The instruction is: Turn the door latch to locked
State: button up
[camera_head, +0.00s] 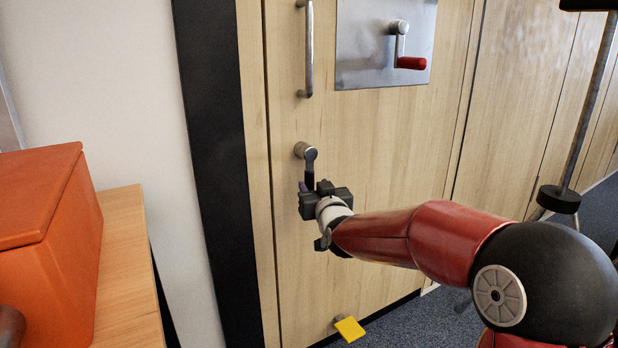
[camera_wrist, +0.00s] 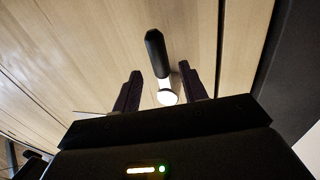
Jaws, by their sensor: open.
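The door latch (camera_head: 309,154) sits on the wooden door (camera_head: 375,150), below the long handle. It has a round silver base and a short lever with a dark grip hanging down. My gripper (camera_head: 309,190) is at the lever's lower end, its fingers partly hidden by the hand. In the wrist view the latch's black lever (camera_wrist: 156,52) and silver part (camera_wrist: 167,97) show in line with the gap between the two fingers of my gripper (camera_wrist: 161,90). The fingers are apart. I cannot tell whether either one touches the latch.
A metal pull handle (camera_head: 309,50) and a plate with a red-handled crank (camera_head: 411,63) are above. A yellow tab (camera_head: 349,329) sticks out low on the door. An orange box (camera_head: 60,250) stands on a wooden surface at left; a dark stand (camera_head: 560,198) is at right.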

aim_at(311, 181)
jog(key=shift+p+x, duration=0.55)
jog(key=shift+x, duration=2.25)
grip_shut()
